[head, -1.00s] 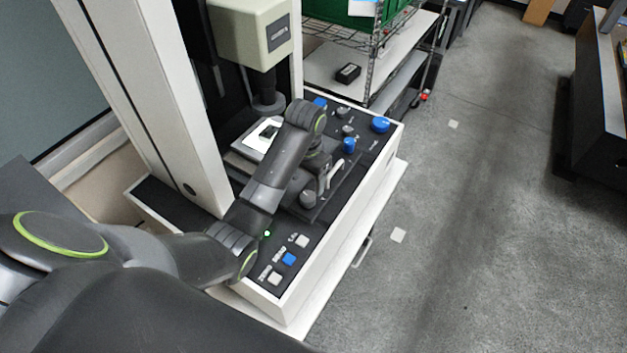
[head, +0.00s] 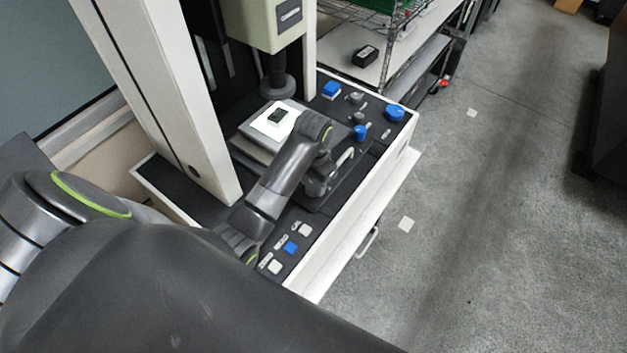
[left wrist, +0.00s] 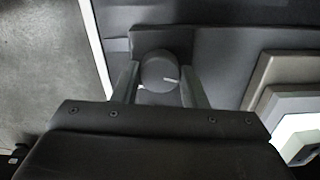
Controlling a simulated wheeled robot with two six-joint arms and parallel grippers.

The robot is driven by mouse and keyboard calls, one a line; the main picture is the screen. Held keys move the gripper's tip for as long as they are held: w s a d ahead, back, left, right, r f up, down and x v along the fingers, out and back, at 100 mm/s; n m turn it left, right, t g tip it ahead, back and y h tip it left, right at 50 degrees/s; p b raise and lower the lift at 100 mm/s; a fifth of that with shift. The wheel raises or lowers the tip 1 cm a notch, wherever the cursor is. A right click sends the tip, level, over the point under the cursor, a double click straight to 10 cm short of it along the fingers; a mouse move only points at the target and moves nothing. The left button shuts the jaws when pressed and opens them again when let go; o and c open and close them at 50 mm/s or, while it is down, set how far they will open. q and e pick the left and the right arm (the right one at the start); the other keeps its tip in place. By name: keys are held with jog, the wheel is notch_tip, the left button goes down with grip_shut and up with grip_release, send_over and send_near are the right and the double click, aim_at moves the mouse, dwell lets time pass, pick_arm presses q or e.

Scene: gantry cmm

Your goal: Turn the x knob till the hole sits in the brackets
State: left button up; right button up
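A bright plate with a dark block (head: 278,116) lies on the stage under the probe head. No hole or brackets can be made out. My right gripper is not in view.
Blue knobs (head: 395,113) and small grey knobs stand on the console's far right end. A blue button (head: 291,247) sits between two white ones near the front. A pale column (head: 195,120) rises at the left. Wire shelving (head: 400,60) stands behind; open floor lies right.

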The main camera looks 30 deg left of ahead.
pick_arm(q)
jog(key=c, duration=0.3)
jog(key=m, duration=0.3)
jog(key=shift+m, duration=2.2)
jog(key=o, duration=1)
jog(key=shift+c, duration=0.2)
